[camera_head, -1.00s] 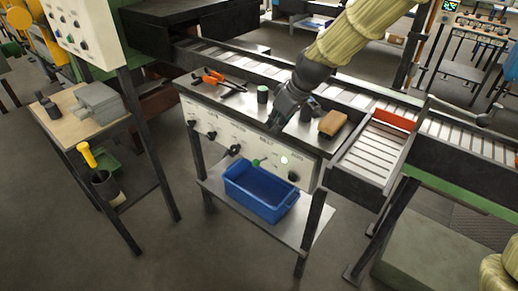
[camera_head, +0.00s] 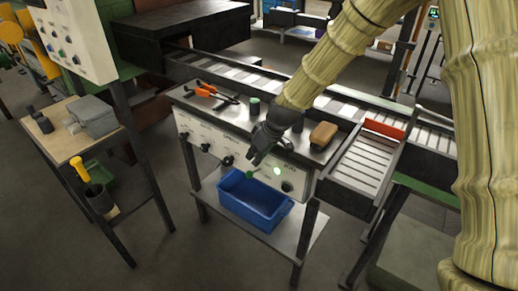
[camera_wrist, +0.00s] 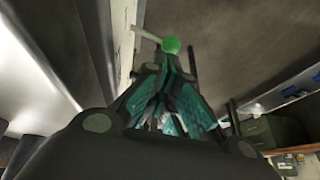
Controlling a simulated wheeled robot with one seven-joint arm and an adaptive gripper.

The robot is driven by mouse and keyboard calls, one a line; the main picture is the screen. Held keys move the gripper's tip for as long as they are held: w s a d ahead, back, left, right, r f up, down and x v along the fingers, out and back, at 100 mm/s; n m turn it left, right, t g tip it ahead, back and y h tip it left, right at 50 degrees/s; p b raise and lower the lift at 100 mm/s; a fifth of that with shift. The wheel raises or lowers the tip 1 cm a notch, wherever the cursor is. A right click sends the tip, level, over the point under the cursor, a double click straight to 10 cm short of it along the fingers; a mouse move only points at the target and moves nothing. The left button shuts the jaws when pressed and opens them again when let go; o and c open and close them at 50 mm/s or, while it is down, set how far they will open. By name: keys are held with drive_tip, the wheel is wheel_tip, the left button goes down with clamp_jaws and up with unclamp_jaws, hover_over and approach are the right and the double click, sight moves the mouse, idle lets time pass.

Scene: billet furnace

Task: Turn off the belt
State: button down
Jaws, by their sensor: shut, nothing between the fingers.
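The control panel (camera_head: 205,139) is the pale front face of the bench, with several dark knobs and printed labels. A lever with a green ball end (camera_head: 249,175) sticks out of it, and a pale green lamp (camera_head: 277,171) glows to its right. My gripper (camera_head: 255,160) is shut and empty, pointing down in front of the panel just above the green ball. It covers the lettering there. In the wrist view the green ball (camera_wrist: 171,45) shows right at the tips of my shut fingers (camera_wrist: 160,62), with its pale rod going up left. I cannot tell whether they touch.
A blue bin (camera_head: 252,199) stands on the shelf below the panel. On the bench top (camera_head: 196,100) lie orange-handled pliers (camera_head: 207,89), a green-topped can (camera_head: 254,105) and a brown block (camera_head: 323,134). The roller conveyor (camera_head: 367,165) runs behind and to the right.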

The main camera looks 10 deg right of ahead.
sight(251, 172)
drive_tip(key=shift+s+p+x, duration=0.15)
drive_tip(key=shift+p+x, duration=0.05)
drive_tip(key=shift+x, duration=0.65)
drive_tip(key=shift+s+p+x, duration=0.15)
drive_tip(key=shift+x, duration=0.65)
drive_tip(key=shift+s+a+f, duration=0.1)
drive_tip(key=shift+s+f, duration=0.05)
drive_tip(key=shift+f, duration=0.05)
drive_tip(key=shift+a, duration=0.15)
drive_tip(key=shift+h, duration=0.3)
